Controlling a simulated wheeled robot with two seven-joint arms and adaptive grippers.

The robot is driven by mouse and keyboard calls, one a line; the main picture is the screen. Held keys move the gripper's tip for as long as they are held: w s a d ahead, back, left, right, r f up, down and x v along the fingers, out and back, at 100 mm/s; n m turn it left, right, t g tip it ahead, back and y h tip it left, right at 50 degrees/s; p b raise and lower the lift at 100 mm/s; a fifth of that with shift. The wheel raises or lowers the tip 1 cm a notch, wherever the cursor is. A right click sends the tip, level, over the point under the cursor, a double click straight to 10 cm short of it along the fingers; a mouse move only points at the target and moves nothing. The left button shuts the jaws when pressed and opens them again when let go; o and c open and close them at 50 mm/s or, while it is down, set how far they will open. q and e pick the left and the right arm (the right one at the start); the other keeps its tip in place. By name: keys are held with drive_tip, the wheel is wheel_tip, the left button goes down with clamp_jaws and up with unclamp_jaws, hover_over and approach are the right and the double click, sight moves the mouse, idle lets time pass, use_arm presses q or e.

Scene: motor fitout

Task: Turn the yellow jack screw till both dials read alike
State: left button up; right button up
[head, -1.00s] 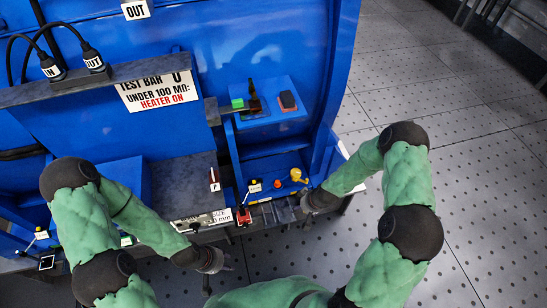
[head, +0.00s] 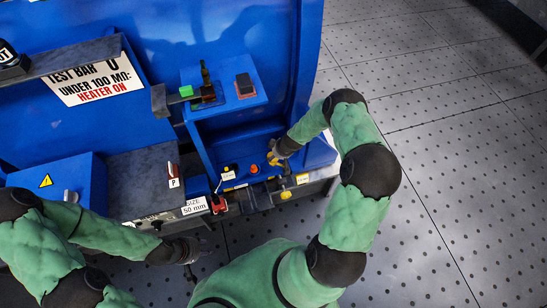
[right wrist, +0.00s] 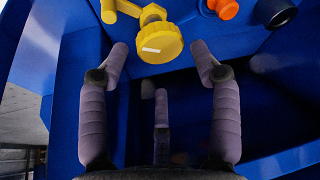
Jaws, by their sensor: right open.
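The yellow jack screw (right wrist: 160,42), a round ribbed knob with a white mark, hangs near the top of the right wrist view. In the head view only a bit of yellow (head: 273,158) shows beside my right gripper (head: 281,152). My right gripper also shows in the right wrist view (right wrist: 162,62); its fingers are open and spread, with the knob between and just beyond their tips, apparently not gripped. My left gripper (head: 192,255) is low over the floor at the bench's front edge; its fingers are too small to read. I cannot make out either dial.
An orange knob (head: 254,169) sits left of the yellow part, and shows beside it in the wrist view (right wrist: 227,8). A blue wall (right wrist: 62,95) stands close to the left finger. A red part (head: 219,204) and a "50 mm" label (head: 194,206) lie along the front edge.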

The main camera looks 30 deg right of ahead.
drive_tip(key=shift+b+x, duration=0.55)
drive_tip(key=shift+x, duration=1.55)
drive_tip(key=c, duration=0.8)
